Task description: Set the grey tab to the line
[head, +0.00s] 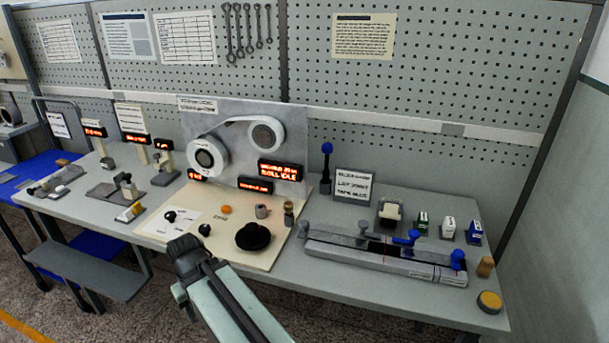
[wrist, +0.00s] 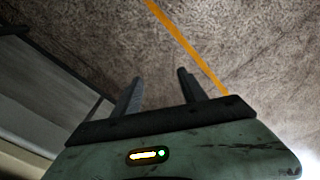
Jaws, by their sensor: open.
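A long grey rail fixture (head: 340,251) with blue handles lies on the right part of the bench. A small grey piece (head: 363,228) stands at its back edge, left of the middle blue handle (head: 408,238). I cannot tell for certain that it is the grey tab. A thin red line (head: 385,250) crosses the rail to its right. My gripper (head: 186,246) is in front of the bench's pale panel, well left of the rail. In the wrist view, my gripper (wrist: 160,88) is open and empty, with floor beyond the fingers.
A pale panel (head: 185,238) with a black knob (head: 253,237) and smaller knobs lies left of the rail. Behind it stands a winding unit with two white reels (head: 208,153). A pegboard wall closes the back.

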